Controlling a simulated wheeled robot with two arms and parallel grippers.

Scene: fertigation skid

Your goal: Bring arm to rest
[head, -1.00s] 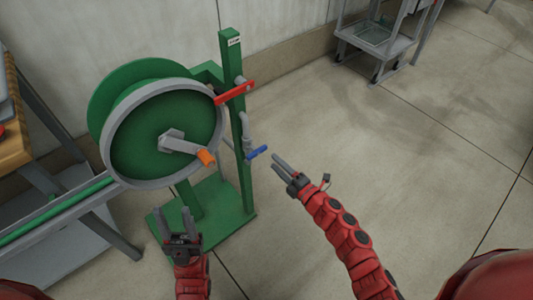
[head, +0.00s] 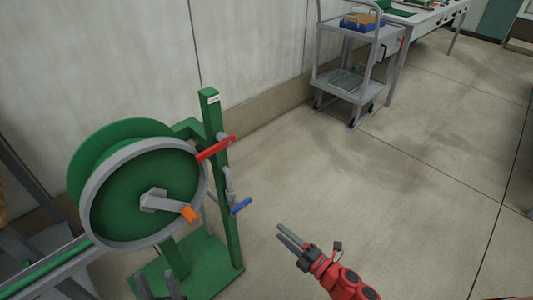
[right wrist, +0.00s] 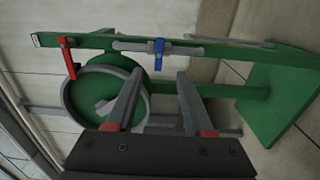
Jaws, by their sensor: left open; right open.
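My right gripper (head: 287,237) is open and empty, over bare floor to the right of the green reel stand. It also shows in the right wrist view (right wrist: 155,90), its two fingers apart with nothing between them. The blue valve handle (head: 242,205) is on the stand's post, up and left of my right gripper and apart from it. It also shows in the right wrist view (right wrist: 158,54). My left gripper (head: 158,281) is open at the bottom edge, in front of the stand's base; only its fingers show.
The green reel (head: 145,195) has a grey rim and an orange-tipped crank (head: 188,214). A red lever (head: 215,149) sticks out from the green post (head: 217,190). A grey cart (head: 350,75) stands by the back wall, beside a bench. The floor at right is clear.

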